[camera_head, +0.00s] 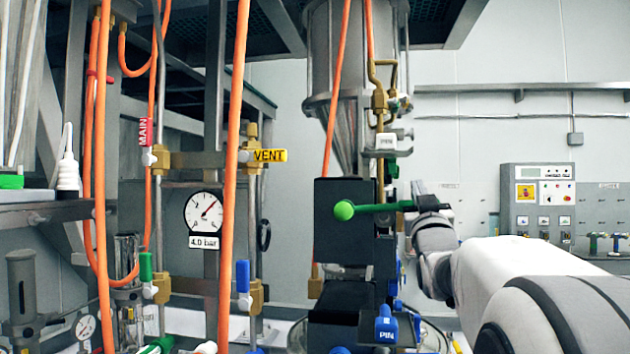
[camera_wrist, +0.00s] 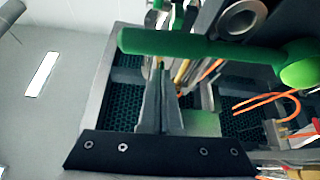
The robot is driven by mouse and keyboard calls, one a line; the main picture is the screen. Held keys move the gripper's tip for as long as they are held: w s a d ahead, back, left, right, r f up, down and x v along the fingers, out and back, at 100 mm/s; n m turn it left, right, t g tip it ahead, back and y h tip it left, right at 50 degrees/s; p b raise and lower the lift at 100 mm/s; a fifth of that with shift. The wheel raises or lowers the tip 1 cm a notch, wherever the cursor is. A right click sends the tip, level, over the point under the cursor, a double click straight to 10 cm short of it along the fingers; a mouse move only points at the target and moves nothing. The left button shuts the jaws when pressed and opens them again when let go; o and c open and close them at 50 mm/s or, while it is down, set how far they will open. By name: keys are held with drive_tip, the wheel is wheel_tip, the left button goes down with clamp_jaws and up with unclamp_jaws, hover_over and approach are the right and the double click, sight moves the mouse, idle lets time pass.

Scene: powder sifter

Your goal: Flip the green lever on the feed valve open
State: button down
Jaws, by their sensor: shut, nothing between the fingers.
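The green lever (camera_head: 385,207) lies about level across the front of the dark block (camera_head: 345,245) below the metal hopper.
Orange hoses (camera_head: 234,150) hang at the left and centre. A pressure gauge (camera_head: 203,213), a yellow VENT handle (camera_head: 270,155) and a red MAIN handle (camera_head: 144,132) are left of the block. A control panel (camera_head: 540,198) is at the back right.

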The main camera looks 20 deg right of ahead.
drive_tip(key=shift+f, duration=0.95)
wheel_tip(320, 180, down, 4)
drive_tip(key=m+h+b, duration=0.1)
drive_tip(key=m+b, duration=0.1)
drive_tip(key=b, duration=0.5)
drive_tip(key=shift+s+d+f+g+b, duration=0.1)
drive_tip(key=shift+d+g+b, duration=0.05)
drive_tip(key=shift+g+b, duration=0.25)
